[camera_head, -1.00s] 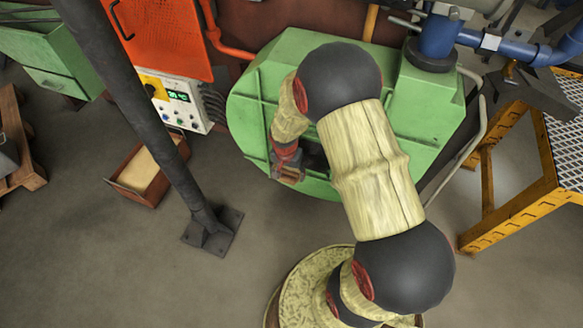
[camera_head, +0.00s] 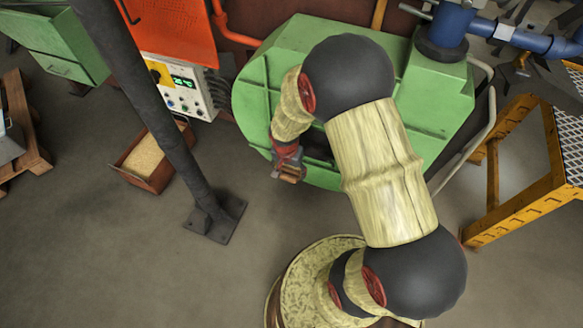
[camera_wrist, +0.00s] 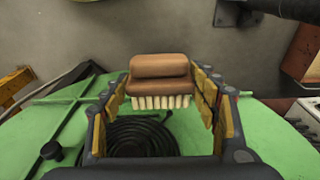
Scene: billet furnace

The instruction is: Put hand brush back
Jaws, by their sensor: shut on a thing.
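The hand brush (camera_wrist: 159,80) has a brown body and pale bristles. In the wrist view it sits between the fingers of my gripper (camera_wrist: 162,92), which is shut on it. The bristles face the bottom of the picture. In the head view my gripper (camera_head: 289,166) hangs at the front edge of the green machine (camera_head: 437,95). The brush in it shows there only as a small brownish shape (camera_head: 291,173). My arm covers much of the machine in the head view.
A dark post (camera_head: 160,110) with a floor plate stands left of my arm. A box of sand-coloured material (camera_head: 150,182) is on the floor. A yellow-framed grating table (camera_head: 520,208) stands right. Floor between is clear.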

